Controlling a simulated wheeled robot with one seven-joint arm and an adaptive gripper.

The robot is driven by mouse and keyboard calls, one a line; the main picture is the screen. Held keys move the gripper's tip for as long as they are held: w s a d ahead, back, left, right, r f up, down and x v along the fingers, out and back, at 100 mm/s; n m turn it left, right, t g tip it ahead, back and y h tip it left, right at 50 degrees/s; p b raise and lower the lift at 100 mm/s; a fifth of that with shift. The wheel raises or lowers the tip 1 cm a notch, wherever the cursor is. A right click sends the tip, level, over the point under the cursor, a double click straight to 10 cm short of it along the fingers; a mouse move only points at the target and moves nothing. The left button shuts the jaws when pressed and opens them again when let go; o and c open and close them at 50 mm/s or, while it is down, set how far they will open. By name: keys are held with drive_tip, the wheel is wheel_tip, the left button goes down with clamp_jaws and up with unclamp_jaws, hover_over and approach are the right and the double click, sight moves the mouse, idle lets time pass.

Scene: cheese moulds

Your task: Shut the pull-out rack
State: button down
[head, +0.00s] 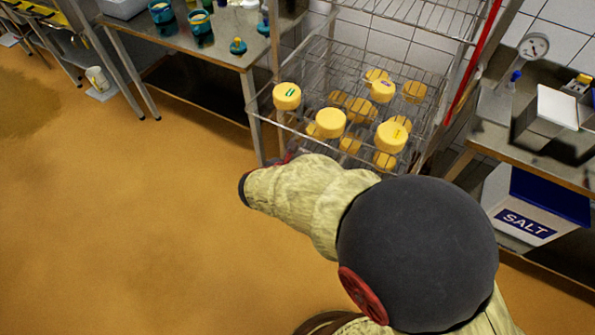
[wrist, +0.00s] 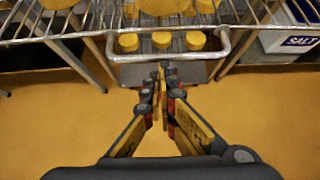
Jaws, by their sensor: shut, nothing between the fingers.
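The pull-out rack (head: 265,122) is a wire shelf standing out from a metal frame, with several round yellow cheeses (head: 331,122) on it. In the wrist view its front rail (wrist: 130,57) runs across the top, with a bent, dropped middle section. My gripper (wrist: 167,68) is shut and empty, its fingertips close together at that dropped section. I cannot tell whether they touch the rail. In the head view my arm hides most of the gripper and part of the rack's front edge.
A steel table (head: 215,50) with teal containers stands left of the rack. On the right are a bench (head: 489,140) with a dial scale (head: 533,46) and a white salt bin (head: 525,215) below it. More cheeses lie on a lower level.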

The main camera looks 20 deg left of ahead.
sight(342, 103)
drive_tip(key=w+p, duration=0.1)
drive_tip(key=w, duration=0.8)
drive_tip(key=w+d+p, duration=0.1)
drive_tip(key=w, duration=0.8)
drive_tip(key=w+d+p, duration=0.1)
drive_tip(key=w, duration=0.8)
drive_tip(key=shift+w+r, duration=0.1)
drive_tip(key=shift+w, duration=0.15)
drive_tip(key=shift+r, duration=0.15)
